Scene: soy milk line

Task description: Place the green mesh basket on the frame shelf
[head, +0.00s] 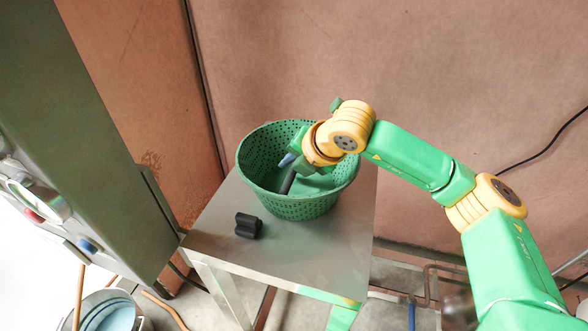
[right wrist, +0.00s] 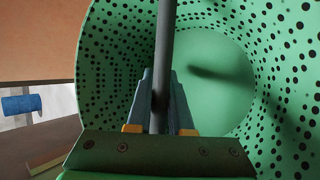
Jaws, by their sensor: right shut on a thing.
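The green mesh basket (head: 300,207) is upright at the metal-topped frame stand (head: 290,262), over its back part. I cannot tell whether its base touches the top. My right gripper (head: 287,165) reaches into the basket's mouth from the right. In the right wrist view its two blue-grey fingers (right wrist: 160,105) are shut on a dark rod (right wrist: 165,45) that runs across the basket's opening. The rod (head: 287,183) also shows inside the basket in the head view. I cannot tell whether it is fixed to the basket. My left gripper is out of view.
A small black block (head: 248,226) lies on the stand top, just in front of the basket. A large grey-green cabinet (head: 85,120) stands at the left. A metal bucket (head: 108,312) is on the floor at lower left. A brown wall (head: 440,60) is close behind.

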